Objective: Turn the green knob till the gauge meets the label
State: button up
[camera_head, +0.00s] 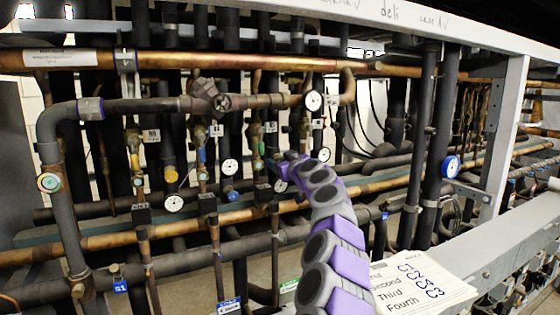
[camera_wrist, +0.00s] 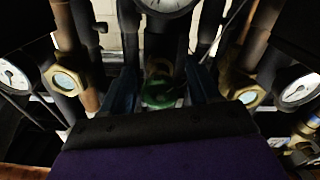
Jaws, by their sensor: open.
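The green knob (camera_wrist: 160,95) shows in the wrist view, low between the two fingers of my gripper (camera_wrist: 162,84). The fingers are apart, one on each side of the knob; I cannot tell whether they touch it. A round white gauge (camera_wrist: 168,4) is just above the knob, cut off by the top edge, so its reading is not clear. In the head view my purple and grey arm reaches up to the pipes, and my gripper (camera_head: 288,158) is small and partly hidden there. The knob cannot be made out in that view.
Several other gauges sit among the pipes, such as a white one (camera_head: 313,101) and a blue-rimmed one (camera_head: 451,167). A paper card (camera_head: 437,299) with the words Second, Third and Fourth lies at lower right. Brass fittings (camera_wrist: 66,80) and pipes crowd both sides of my gripper.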

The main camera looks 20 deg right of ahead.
jog(key=shift+w+f, duration=0.1)
jog(key=shift+w, duration=0.1)
jog(key=c, duration=1)
jog(key=shift+c, duration=0.2)
jog(key=shift+m, duration=0.5)
